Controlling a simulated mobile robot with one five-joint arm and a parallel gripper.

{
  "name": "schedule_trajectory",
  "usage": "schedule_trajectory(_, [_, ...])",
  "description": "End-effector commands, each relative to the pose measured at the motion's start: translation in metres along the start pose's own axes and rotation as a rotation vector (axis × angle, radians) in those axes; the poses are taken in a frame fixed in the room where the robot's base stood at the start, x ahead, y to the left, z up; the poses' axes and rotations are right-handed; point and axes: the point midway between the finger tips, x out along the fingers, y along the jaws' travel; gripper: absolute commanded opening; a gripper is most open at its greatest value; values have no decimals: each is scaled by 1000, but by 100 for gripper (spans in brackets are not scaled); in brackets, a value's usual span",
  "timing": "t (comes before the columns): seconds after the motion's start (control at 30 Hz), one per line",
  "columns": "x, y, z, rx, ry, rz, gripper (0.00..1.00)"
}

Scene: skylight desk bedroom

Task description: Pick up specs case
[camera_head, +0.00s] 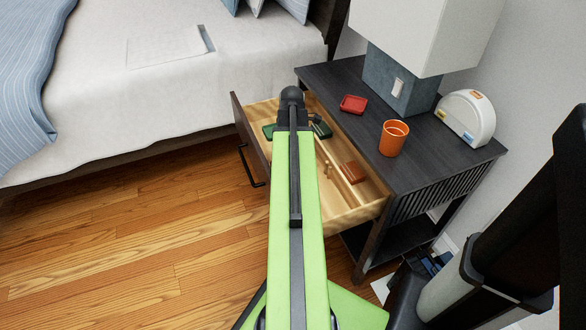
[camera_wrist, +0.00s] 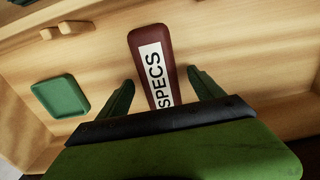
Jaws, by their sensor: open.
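The specs case (camera_wrist: 152,62) is a dark red, rounded, oblong case with a white label reading SPECS. In the wrist view it lies on the pale wooden floor of the open drawer (camera_head: 361,216). My gripper (camera_wrist: 161,84) is open, with one green finger on each side of the case's near end. I see no clear contact between the fingers and the case. The case's near end is hidden behind my gripper's body. In the head view my arm covers the middle of the drawer, and I cannot make out the case there.
A green dish (camera_wrist: 61,97) lies left of the case, and small wooden pieces (camera_wrist: 74,28) lie beyond it. A brown block (camera_head: 354,172) sits in the drawer's right part. On the nightstand (camera_head: 340,78) stand a lamp (camera_head: 392,82), red dish (camera_head: 353,104), orange cup (camera_head: 393,138) and white device (camera_head: 466,117).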

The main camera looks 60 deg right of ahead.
Motion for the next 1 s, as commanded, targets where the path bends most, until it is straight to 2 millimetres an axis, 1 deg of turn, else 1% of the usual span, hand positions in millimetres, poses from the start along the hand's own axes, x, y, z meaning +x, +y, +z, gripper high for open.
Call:
schedule_trajectory(0.03, [15,0,0,0,0,0,76])
schedule_trajectory(0.07, [16,0,0,0,0,0,76])
schedule_trajectory(0.27, [12,0,1,0,0,0,76])
schedule_trajectory(0.3, [12,0,1,0,0,0,75])
schedule_trajectory(0.8, [12,0,1,1,0,0,10])
schedule_trajectory(0.83, [12,0,1,1,0,0,8])
schedule_trajectory(1.0, [12,0,1,1,0,0,8])
